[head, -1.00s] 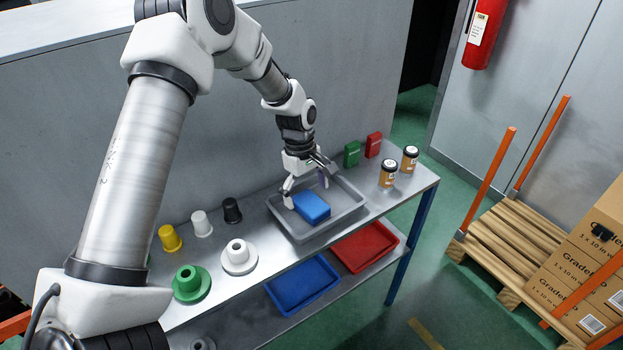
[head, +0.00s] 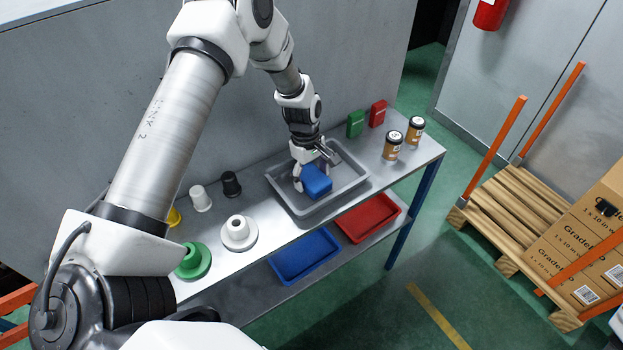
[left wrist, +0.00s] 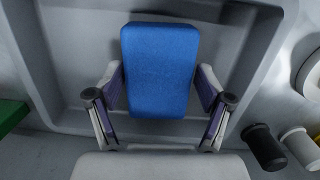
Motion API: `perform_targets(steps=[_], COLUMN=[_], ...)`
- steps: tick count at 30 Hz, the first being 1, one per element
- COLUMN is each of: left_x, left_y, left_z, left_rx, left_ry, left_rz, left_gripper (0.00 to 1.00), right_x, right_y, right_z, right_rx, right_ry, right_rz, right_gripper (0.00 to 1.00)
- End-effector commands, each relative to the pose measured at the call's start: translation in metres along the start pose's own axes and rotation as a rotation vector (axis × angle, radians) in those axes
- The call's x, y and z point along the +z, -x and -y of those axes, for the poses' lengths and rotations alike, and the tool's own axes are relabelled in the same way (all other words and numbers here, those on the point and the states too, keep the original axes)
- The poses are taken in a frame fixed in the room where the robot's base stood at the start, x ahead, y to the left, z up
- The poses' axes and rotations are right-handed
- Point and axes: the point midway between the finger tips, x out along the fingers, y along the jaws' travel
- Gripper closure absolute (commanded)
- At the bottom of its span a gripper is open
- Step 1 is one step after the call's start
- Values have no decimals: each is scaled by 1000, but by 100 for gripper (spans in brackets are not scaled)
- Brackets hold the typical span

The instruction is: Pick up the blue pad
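The blue pad (head: 317,181) is at the grey tray (head: 345,198) on the upper shelf. My left gripper (head: 312,172) reaches down over the tray with its fingers at the pad. My right gripper is not in view.
Green (head: 355,124) and red (head: 378,113) boxes and two brown jars (head: 393,146) stand right of the tray. A white flanged spindle (head: 238,235), a green one (head: 192,262) and small cups (head: 231,184) stand left. Blue (head: 304,256) and red (head: 368,219) trays lie below.

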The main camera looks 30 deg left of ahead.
Motion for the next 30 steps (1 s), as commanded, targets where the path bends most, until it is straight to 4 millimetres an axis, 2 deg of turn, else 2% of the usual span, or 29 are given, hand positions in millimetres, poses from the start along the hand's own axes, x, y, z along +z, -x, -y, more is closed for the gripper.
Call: perform_targets(steps=[2, 7, 8, 15, 20, 24, 30], left_x=[0, 0, 0, 0, 2, 5, 19], left_y=[0, 0, 0, 2, 15, 35, 36], left_z=[0, 0, 0, 0, 0, -1, 44], left_rx=[0, -1, -1, 0, 2, 3, -1], left_ry=[0, 0, 0, 1, -1, -1, 2], left_rz=[0, 0, 0, 1, 0, -1, 3], left_gripper=[57, 56, 61, 61, 61, 61, 61], right_x=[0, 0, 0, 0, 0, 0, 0], right_y=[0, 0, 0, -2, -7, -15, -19], right_z=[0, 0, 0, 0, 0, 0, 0], right_rx=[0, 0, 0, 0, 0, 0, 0], right_ry=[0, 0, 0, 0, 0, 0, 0], right_rz=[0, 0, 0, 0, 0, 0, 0], right_gripper=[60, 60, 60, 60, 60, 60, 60])
